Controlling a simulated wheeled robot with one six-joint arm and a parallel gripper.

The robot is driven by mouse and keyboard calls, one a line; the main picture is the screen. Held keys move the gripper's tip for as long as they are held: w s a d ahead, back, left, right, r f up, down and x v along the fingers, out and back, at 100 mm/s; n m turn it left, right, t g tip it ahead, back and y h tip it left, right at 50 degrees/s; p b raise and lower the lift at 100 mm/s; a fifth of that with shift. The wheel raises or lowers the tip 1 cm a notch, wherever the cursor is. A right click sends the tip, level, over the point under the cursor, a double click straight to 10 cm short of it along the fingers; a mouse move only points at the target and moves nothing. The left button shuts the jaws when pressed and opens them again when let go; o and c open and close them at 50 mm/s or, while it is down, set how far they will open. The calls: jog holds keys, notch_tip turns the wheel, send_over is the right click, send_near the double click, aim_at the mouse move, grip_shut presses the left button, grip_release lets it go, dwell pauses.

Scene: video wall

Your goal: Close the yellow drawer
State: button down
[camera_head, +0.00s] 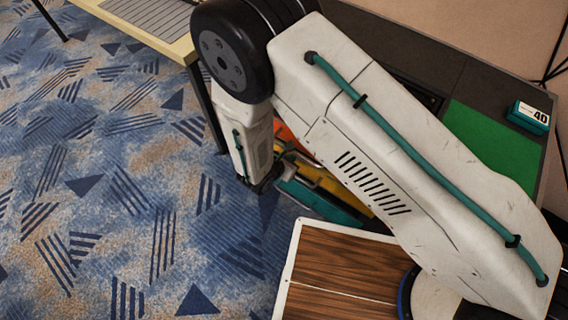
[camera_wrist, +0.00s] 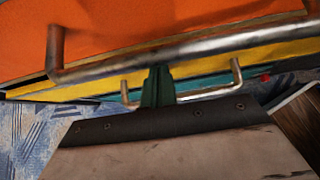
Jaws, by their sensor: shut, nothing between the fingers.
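The yellow drawer (camera_head: 327,182) shows in the head view partly behind my arm, between an orange drawer (camera_head: 287,141) and a teal drawer (camera_head: 320,204). In the wrist view the yellow drawer (camera_wrist: 200,68) is a narrow band under the large orange front (camera_wrist: 170,25). How far it stands out is hard to tell. My gripper (camera_wrist: 157,88) is shut and empty, its dark green fingers close to a lower metal handle (camera_wrist: 205,94). I cannot tell whether they touch it, or which drawer bears it. In the head view my gripper (camera_head: 262,186) is at the drawers' left side.
A metal bar handle (camera_wrist: 180,47) crosses the orange front. A wood-topped surface (camera_head: 340,262) stands in front of the drawers. A table (camera_head: 183,47) with a dark leg is at upper left. Patterned carpet (camera_head: 110,180) lies open to the left.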

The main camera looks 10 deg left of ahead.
dwell(0.3)
jog(key=shift+w+d, duration=0.25)
jog(key=shift+w, duration=0.4)
jog(key=shift+w+d, duration=0.25)
jog(key=shift+w, duration=0.35)
jog(key=s+f+v, duration=0.1)
jog(key=f+v, duration=0.1)
jog(key=v, duration=1.1)
jog(key=shift+s+a, duration=0.45)
jog(key=shift+r, duration=0.1)
